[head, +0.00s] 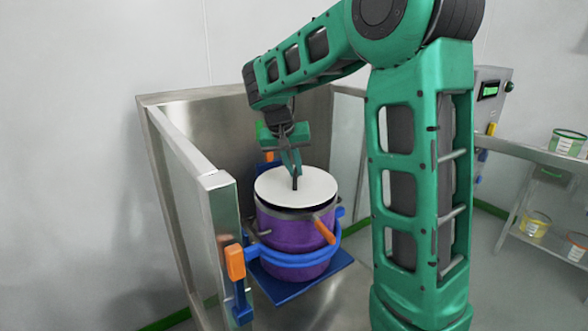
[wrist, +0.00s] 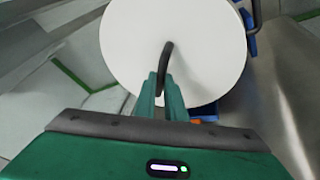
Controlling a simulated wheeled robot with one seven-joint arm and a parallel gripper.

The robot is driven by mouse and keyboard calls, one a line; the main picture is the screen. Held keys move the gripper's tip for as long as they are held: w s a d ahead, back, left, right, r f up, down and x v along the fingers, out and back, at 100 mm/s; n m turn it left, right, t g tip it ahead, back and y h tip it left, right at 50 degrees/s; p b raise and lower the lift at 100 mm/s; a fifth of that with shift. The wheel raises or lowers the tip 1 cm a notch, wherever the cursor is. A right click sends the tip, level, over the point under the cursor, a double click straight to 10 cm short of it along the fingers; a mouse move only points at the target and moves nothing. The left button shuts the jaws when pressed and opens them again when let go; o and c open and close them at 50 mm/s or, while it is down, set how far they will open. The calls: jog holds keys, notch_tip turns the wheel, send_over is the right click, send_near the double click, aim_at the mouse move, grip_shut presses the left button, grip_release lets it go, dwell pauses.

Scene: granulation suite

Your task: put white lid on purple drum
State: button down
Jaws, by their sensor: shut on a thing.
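The white lid (head: 285,187) is a flat round disc with a dark upright handle at its middle. It lies over the top of the purple drum (head: 293,234), looking close to level; I cannot tell whether it touches the rim. My gripper (head: 295,178) points down from above and is shut on the lid's handle. In the wrist view the green fingers (wrist: 163,82) close around the dark handle, and the white lid (wrist: 195,40) hides the drum.
The drum stands on a blue platform (head: 292,290) inside a blue ring holder, within a steel enclosure (head: 215,112). An orange-handled clamp (head: 236,262) stands at the enclosure's front left edge. A shelf (head: 558,158) with small tubs stands at the right.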

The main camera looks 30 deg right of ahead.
jog(key=shift+f, duration=0.95)
dwell(0.8)
jog(key=c, duration=1.7)
grip_release()
jog(key=shift+c, duration=0.2)
jog(key=v, duration=1)
jog(key=shift+a+r, duration=0.2)
jog(key=shift+r, duration=0.1)
